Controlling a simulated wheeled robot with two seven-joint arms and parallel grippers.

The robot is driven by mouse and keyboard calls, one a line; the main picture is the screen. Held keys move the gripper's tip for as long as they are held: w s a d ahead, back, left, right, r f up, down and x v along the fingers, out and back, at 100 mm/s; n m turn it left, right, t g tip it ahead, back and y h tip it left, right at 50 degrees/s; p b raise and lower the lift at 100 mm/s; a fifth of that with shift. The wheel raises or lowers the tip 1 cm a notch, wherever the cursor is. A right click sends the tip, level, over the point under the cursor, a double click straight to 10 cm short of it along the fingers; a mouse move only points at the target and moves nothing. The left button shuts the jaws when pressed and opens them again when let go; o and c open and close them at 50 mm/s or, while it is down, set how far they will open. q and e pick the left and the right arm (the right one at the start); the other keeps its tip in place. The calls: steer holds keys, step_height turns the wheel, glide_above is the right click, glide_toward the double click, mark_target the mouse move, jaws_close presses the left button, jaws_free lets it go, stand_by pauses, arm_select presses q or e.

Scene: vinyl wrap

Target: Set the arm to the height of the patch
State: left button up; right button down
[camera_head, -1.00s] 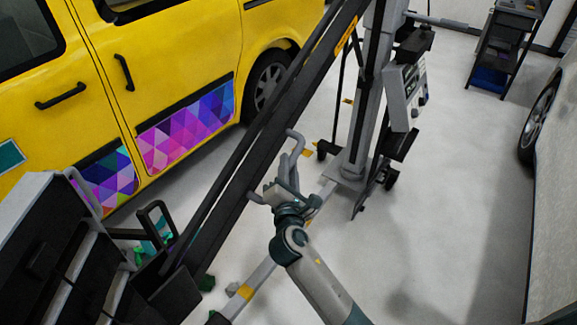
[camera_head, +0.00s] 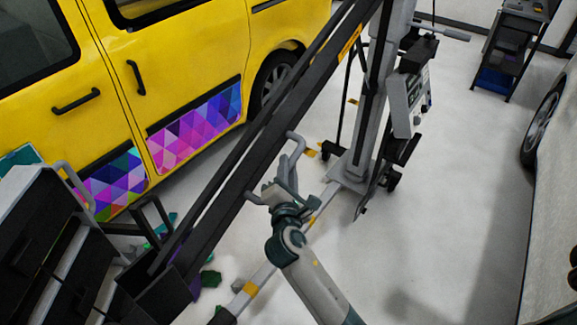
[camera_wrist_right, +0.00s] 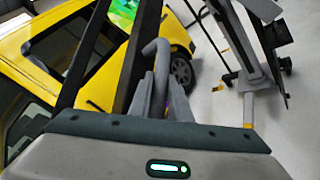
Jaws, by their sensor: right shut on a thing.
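The arm is a long black double beam (camera_head: 238,182) on a grey wheeled stand (camera_head: 379,85), running diagonally in front of a yellow van. A bent grey handle (camera_head: 297,146) sticks out from the beam. My right gripper (camera_head: 283,178) is shut on this handle, and the fingers hide part of it. In the right wrist view the handle (camera_wrist_right: 152,62) rises from between my right fingers (camera_wrist_right: 160,98). The patch is the coloured triangle pattern low on the van door (camera_head: 197,127), with more of it (camera_head: 113,184) further left. My left gripper is not in view.
The yellow van (camera_head: 190,50) stands behind the beam. A dark drawer cabinet (camera_head: 35,245) is at the lower left, close to the beam's lower end. A white car (camera_head: 555,210) is at the right edge and a dark shelf cart (camera_head: 510,45) at the back right.

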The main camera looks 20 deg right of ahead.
steer(key=shift+f, duration=0.15)
steer(key=c, duration=1.6)
jaws_free()
steer(key=shift+d, duration=0.1)
steer(key=shift+c, duration=0.2)
steer(key=f+b+v, duration=0.1)
steer(key=b+v, duration=0.3)
steer(key=v, duration=1.3)
steer(key=shift+r, duration=0.45)
steer(key=shift+s, duration=0.1)
